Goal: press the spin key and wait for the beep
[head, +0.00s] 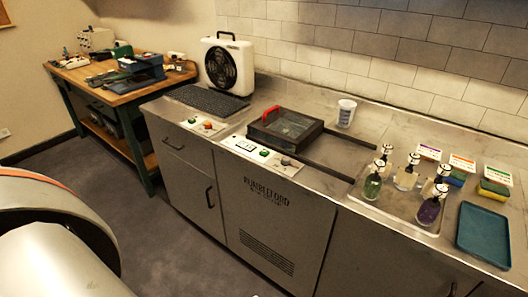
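A control panel (263,156) sits on the counter front below a dark, square, lidded unit (286,130) with a red handle (270,113). The panel has a small display (245,147), a green key (264,153) and a dark knob (286,161). A second panel (204,126) to its left, below the black rack, carries a red knob or button (208,125). Labels are too small to read, so I cannot tell which is the spin key. Neither gripper is in view; only a rounded arm link of mine shows at the lower left.
A white fan (228,65) and black rack (207,101) stand left on the counter. A white cup (346,112), several pump bottles (372,187), sponges (494,188) and a blue tray (484,235) are right. A wooden bench (128,91) is far left. The floor before the cabinets is clear.

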